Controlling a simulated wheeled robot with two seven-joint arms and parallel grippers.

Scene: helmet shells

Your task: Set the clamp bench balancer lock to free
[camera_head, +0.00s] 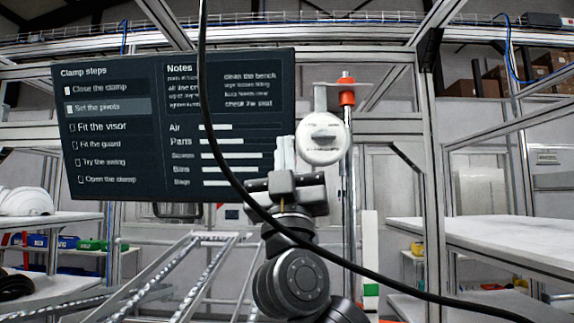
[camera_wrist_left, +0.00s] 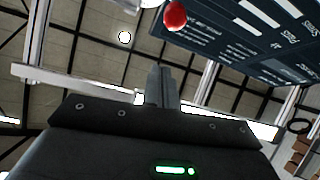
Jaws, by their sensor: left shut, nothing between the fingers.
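The balancer (camera_head: 323,150) is a white round drum hanging near a post with a red part (camera_head: 346,92) in the head view. A grey lock knob (camera_head: 323,135) lies roughly level across its face. The small lettering around it is too blurred to read. My left gripper (camera_head: 285,152) points up just left of the drum, its fingers shut and empty. I cannot tell whether they touch the drum. In the left wrist view the shut fingers (camera_wrist_left: 162,85) stand below a red ball-like part (camera_wrist_left: 175,16). My right gripper is not in view.
A dark screen (camera_head: 110,150) with clamp steps stands behind, left of the drum. A black cable (camera_head: 204,100) hangs across the view in front of my arm. White shelves stand at left (camera_head: 50,220) and right (camera_head: 500,240). A metal frame post (camera_head: 432,170) rises right of the drum.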

